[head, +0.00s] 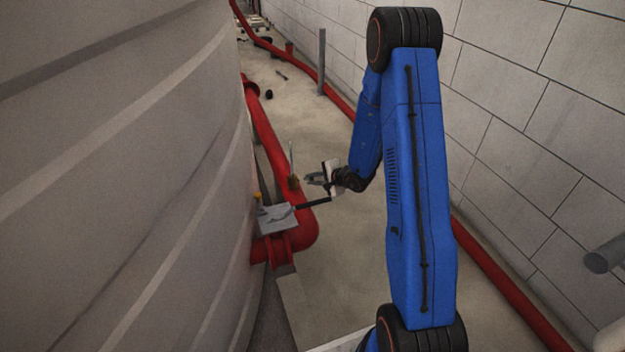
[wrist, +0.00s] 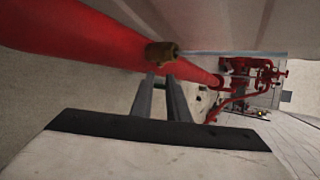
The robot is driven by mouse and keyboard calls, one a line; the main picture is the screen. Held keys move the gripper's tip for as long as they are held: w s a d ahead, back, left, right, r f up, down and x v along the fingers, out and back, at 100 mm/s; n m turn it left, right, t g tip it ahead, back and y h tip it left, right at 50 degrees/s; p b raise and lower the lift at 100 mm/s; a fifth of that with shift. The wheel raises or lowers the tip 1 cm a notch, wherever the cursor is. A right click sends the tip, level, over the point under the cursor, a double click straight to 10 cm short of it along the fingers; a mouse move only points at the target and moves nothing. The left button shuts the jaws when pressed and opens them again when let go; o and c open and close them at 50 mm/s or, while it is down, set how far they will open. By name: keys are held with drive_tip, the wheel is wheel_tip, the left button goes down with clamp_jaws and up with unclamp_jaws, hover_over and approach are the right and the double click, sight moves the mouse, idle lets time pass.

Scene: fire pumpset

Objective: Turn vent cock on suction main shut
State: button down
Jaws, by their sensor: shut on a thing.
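The suction main (head: 268,130) is a red pipe beside the big pale tank. It also crosses the upper left of the wrist view (wrist: 90,32). The vent cock (head: 293,183) is a small brass fitting on the pipe, with a thin pale lever standing up from it in the head view. In the wrist view the brass body (wrist: 161,52) lies just beyond my fingertips. My gripper (head: 308,179) reaches it from the right. Its fingers (wrist: 159,78) are close together, shut on the vent cock. The exact contact is hidden.
A grey plate (head: 278,219) sits near the pipe's elbow, close below my gripper. The pale tank (head: 120,180) bounds the left. A block wall (head: 530,120) with a red pipe (head: 505,285) along its foot bounds the right. A grey post (head: 322,62) stands further back.

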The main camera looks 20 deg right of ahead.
drive_tip(key=c, duration=1.7)
unclamp_jaws()
drive_tip(key=shift+s+r, duration=0.1)
drive_tip(key=v, duration=1.7)
drive_tip(key=shift+d, duration=0.1)
drive_tip(key=shift+c, duration=0.3)
